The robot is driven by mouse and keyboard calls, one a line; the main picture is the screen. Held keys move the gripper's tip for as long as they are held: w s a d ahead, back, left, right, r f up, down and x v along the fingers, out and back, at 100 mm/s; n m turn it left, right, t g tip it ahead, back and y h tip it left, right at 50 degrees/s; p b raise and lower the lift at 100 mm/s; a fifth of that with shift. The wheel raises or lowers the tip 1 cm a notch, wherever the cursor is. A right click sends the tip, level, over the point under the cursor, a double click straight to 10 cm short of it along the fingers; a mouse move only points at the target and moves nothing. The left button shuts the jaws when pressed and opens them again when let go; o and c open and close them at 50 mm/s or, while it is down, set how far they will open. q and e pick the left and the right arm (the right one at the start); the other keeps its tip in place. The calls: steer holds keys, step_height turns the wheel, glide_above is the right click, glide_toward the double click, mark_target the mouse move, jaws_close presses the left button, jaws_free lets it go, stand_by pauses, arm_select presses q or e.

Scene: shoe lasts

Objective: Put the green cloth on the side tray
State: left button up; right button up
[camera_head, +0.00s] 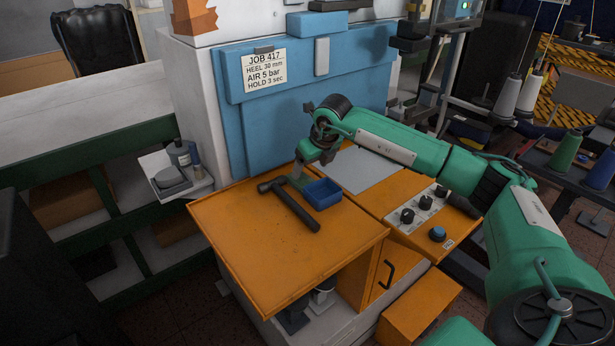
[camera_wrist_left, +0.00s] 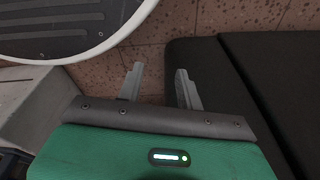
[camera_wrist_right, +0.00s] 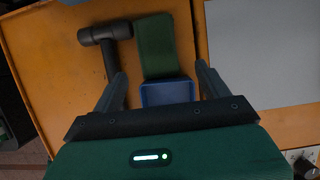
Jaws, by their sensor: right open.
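The green cloth (camera_wrist_right: 156,45) is a dark green strip in the right wrist view. It lies between the hammer and a small blue bin, its near end at the bin's edge. The side tray (camera_head: 203,188) is a pale shelf left of the bench. My left gripper (camera_wrist_left: 158,85) is open and empty, seen only in its wrist view.
The blue bin (camera_head: 322,193) and hammer (camera_head: 290,205) lie on the orange bench (camera_head: 240,225). A blue machine panel (camera_head: 350,70) stands behind; knobs (camera_head: 425,202) are at right.

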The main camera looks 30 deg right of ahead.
arm_select(q)
steer(key=shift+w+d+r, duration=0.15)
steer(key=shift+w+r, duration=0.3)
steer(key=shift+r, duration=0.05)
steer(key=shift+w+d+r, duration=0.15)
steer(key=shift+w+r, duration=0.25)
steer(key=shift+r, duration=0.1)
arm_select(e)
steer(key=v, duration=0.6)
arm_select(q)
steer(key=shift+s+f, duration=0.1)
steer(key=shift+s, duration=0.15)
steer(key=shift+a, duration=0.1)
